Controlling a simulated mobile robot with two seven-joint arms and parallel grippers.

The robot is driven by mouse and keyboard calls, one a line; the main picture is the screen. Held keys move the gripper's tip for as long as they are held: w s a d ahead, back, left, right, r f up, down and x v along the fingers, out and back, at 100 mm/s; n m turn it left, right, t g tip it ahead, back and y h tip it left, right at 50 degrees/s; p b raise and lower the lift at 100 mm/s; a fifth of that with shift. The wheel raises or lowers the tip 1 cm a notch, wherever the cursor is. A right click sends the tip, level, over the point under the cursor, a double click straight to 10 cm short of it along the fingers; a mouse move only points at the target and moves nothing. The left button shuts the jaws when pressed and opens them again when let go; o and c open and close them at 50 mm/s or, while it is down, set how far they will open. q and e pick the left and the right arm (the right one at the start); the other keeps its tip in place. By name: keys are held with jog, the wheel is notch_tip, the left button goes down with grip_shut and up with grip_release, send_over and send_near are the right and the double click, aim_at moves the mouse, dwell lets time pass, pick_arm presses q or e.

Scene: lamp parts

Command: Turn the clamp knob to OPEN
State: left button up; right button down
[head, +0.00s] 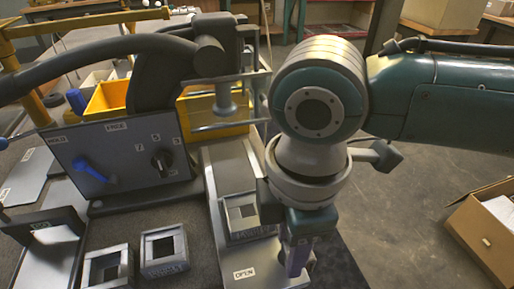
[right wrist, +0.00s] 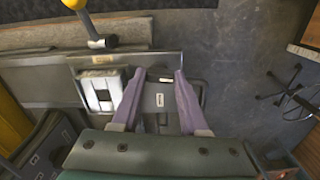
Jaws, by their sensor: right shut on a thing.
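My right gripper (head: 297,262) points down at the right end of the grey clamp fixture (head: 262,262), beside the white OPEN label (head: 244,274). Its purple fingers are seen in the right wrist view (right wrist: 159,78), on either side of a dark piece (right wrist: 158,75) that appears to be the clamp knob. The fingers are closed on it. In the head view the gripper hides the knob, and its turn angle cannot be read. A small white label (right wrist: 160,99) shows between the fingers. My left gripper is not in view.
Yellow bins (head: 108,98) are behind. A cardboard box (head: 490,235) lies at right, with open floor near it.

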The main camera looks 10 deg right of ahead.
jog(key=m+p, duration=0.3)
jog(key=shift+r+m+p, duration=0.3)
jog(key=m+p, duration=0.3)
jog(key=m, duration=0.1)
jog(key=shift+a+f+m, duration=0.1)
jog(key=shift+m, duration=0.2)
jog(key=m+p, duration=0.2)
jog(key=m, duration=0.2)
jog(key=shift+p, duration=0.3)
jog(key=shift+w+f+m+p, duration=0.15)
jog(key=shift+m+p, duration=0.45)
jog(key=shift+m, duration=1.5)
jog(key=shift+c, duration=2.1)
grip_release()
